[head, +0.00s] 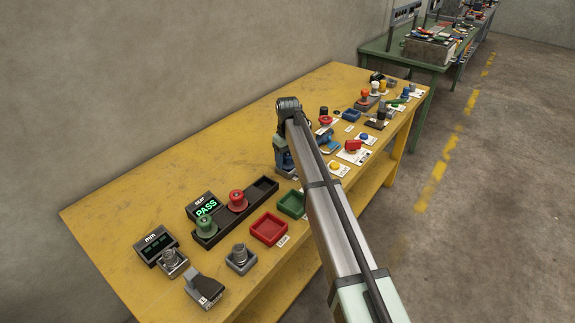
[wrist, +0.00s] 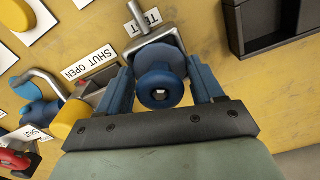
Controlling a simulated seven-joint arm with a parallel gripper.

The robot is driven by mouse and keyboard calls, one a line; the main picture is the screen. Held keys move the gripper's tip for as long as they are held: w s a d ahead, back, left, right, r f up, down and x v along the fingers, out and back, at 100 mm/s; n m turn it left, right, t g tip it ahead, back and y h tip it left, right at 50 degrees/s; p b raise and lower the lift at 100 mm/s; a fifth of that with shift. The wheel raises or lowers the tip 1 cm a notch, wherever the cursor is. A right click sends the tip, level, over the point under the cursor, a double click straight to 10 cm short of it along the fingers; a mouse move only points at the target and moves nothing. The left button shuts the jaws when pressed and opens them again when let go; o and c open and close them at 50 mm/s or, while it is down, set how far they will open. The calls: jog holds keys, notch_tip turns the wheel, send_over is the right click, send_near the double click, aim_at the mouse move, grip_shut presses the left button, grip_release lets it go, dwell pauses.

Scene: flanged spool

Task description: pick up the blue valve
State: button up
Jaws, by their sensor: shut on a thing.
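The blue valve (wrist: 160,88), a flanged spool with a hole in its end, is between the two blue fingers of my gripper (wrist: 163,92) in the wrist view. My gripper is shut on it. Just beyond the valve is a grey metal square holder (wrist: 157,42) beside a small white label; I cannot tell whether the valve still touches it. In the head view my gripper (head: 284,160) is low over the middle of the yellow table, and my arm hides most of it and the valve.
A black tray (head: 208,240) with green and red spools stands left of my gripper on the yellow table (head: 120,205). Red (head: 269,229) and green (head: 291,204) trays lie nearer the front. In the wrist view, a blue part with a bent metal pipe (wrist: 38,112) and a yellow cap (wrist: 72,119) are close on the left.

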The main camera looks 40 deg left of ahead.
jog(key=c, duration=0.4)
jog(key=shift+r, duration=0.1)
